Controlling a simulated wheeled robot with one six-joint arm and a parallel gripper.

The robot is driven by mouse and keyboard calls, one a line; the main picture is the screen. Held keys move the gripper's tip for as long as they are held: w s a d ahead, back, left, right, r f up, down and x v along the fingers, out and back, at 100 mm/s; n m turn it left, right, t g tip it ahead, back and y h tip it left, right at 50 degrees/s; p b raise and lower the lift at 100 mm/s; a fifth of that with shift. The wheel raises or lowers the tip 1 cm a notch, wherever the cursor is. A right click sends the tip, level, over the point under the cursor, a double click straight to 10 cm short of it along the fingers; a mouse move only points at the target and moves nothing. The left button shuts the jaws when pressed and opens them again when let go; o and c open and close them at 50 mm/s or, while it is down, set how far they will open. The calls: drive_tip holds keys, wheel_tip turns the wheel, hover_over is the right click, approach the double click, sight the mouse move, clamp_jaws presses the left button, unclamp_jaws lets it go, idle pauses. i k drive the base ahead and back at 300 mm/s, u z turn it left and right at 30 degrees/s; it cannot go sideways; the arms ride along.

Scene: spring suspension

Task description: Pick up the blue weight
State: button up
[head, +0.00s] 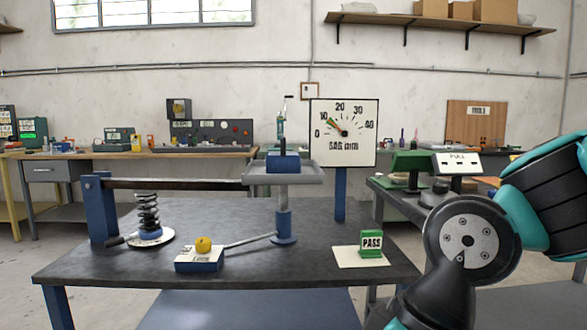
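A long dark beam runs from the left upright to the tray. My gripper is out of view; only teal and black links of my arm show at the right. No part of my arm is seen touching the block.
The dark table (330,262) carries a black coil spring (148,212) on a white disc, a blue-sided box (199,262) with a yellow knob, and a green PASS block (371,244) on a pale sheet. A dial gauge (344,148) stands behind on a blue post.

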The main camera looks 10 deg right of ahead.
sight(284, 163)
drive_tip(key=k, duration=0.7)
drive_tip(key=u, duration=0.7)
drive_tip(key=i, duration=1.55)
drive_tip(key=z, duration=0.55)
